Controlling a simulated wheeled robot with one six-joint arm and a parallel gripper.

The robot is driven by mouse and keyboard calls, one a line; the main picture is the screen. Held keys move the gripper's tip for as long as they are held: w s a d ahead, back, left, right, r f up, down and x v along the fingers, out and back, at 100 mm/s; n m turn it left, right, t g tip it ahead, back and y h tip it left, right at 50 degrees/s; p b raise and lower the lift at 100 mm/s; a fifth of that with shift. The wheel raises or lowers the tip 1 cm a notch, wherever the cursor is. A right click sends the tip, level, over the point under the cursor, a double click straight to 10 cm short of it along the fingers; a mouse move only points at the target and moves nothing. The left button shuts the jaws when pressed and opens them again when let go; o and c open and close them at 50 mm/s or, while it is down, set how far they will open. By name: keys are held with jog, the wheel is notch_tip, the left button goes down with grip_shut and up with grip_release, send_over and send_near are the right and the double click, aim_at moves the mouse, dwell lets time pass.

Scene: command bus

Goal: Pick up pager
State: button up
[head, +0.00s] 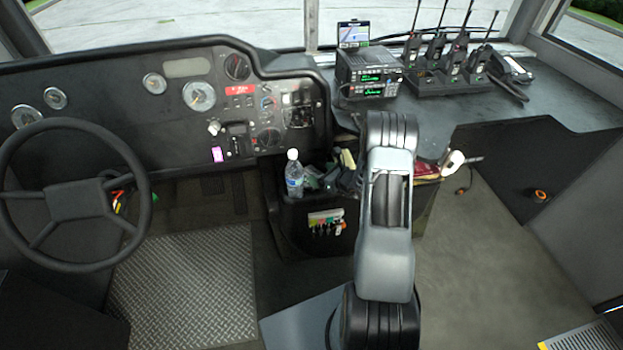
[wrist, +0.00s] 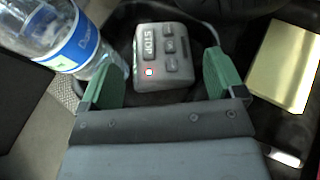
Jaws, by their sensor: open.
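In the wrist view a small grey device (wrist: 165,58) with several buttons, one marked STOP, and a small light lies in a dark bin; it may be the pager, though I cannot confirm this. My gripper (wrist: 160,82) is open, its green-padded fingers apart on the left and right of the device's near end. I cannot tell whether either finger touches it. In the head view my arm hides the gripper, and I cannot pick out the device among the items in the black bin (head: 292,228).
A clear water bottle (wrist: 72,50) leans close beside my left finger; it also shows in the head view (head: 293,178). A yellow pad (wrist: 285,66) lies to the right. Radios (head: 450,62) stand on the dashboard. The steering wheel (head: 76,198) is far left.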

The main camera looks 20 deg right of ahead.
aim_at(310, 171)
jog(key=shift+x, duration=2.65)
jog(key=shift+c, duration=0.4)
jog(key=c, duration=0.7)
jog(key=shift+o, duration=0.2)
